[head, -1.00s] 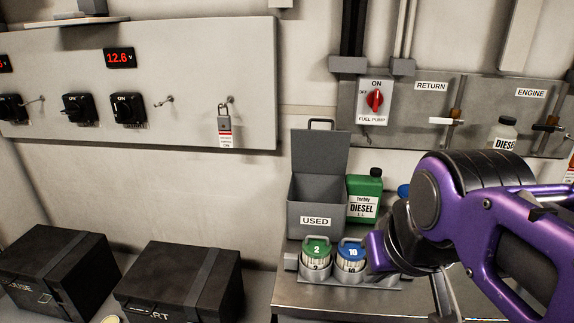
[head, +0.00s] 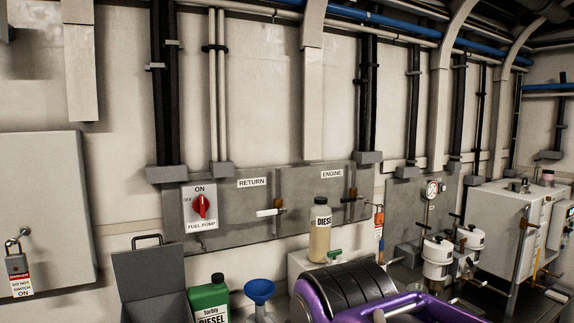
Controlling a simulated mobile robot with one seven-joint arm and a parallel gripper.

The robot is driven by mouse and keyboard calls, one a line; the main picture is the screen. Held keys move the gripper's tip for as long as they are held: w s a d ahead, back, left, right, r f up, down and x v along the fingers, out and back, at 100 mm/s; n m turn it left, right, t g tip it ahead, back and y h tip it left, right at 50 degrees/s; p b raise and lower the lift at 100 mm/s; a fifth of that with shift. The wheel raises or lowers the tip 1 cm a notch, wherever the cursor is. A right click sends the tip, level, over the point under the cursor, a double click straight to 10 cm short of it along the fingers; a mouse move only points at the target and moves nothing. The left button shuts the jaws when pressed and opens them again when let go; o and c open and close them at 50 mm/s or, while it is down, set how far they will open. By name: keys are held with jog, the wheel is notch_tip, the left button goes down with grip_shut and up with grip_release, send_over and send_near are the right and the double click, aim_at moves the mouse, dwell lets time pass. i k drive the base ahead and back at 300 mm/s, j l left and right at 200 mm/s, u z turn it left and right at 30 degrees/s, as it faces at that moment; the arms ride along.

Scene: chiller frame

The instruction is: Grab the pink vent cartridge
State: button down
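A small pale-pink topped cylinder (head: 547,177) stands on top of the white box unit (head: 522,212) at the far right. It is too small to tell for certain that it is the pink vent cartridge. My purple and black arm shows at the bottom centre, well to the left of that box. My gripper itself is below the frame, so its fingers and anything in them are hidden.
A diesel bottle (head: 320,232) stands behind my arm. A green diesel can (head: 208,300), a blue funnel (head: 259,290) and an open grey bin (head: 150,284) are to the left. White filter canisters (head: 437,258), pipes and a gauge (head: 432,190) stand between my arm and the white box.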

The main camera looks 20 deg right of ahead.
aim_at(547, 175)
jog(key=z, duration=2.2)
jog(key=i+l, duration=0.2)
jog(key=l, duration=0.2)
jog(key=i+l+z, duration=0.15)
jog(key=l, duration=0.25)
jog(key=i+l, duration=0.3)
jog(key=i+l+z, duration=0.2)
jog(key=i, duration=0.25)
jog(key=i+l+z, duration=0.2)
jog(key=i, duration=0.9)
jog(key=i+l+u, duration=0.1)
jog(key=i, duration=0.45)
jog(key=i+u, duration=0.5)
jog(key=i+l+u, duration=0.2)
jog(key=u, duration=0.3)
jog(key=i+l+u, duration=0.1)
jog(key=u, duration=0.25)
jog(key=i+l+u, duration=0.15)
jog(key=i+u, duration=0.2)
jog(key=i+l+u, duration=0.1)
jog(key=u, duration=0.25)
jog(key=l, duration=0.1)
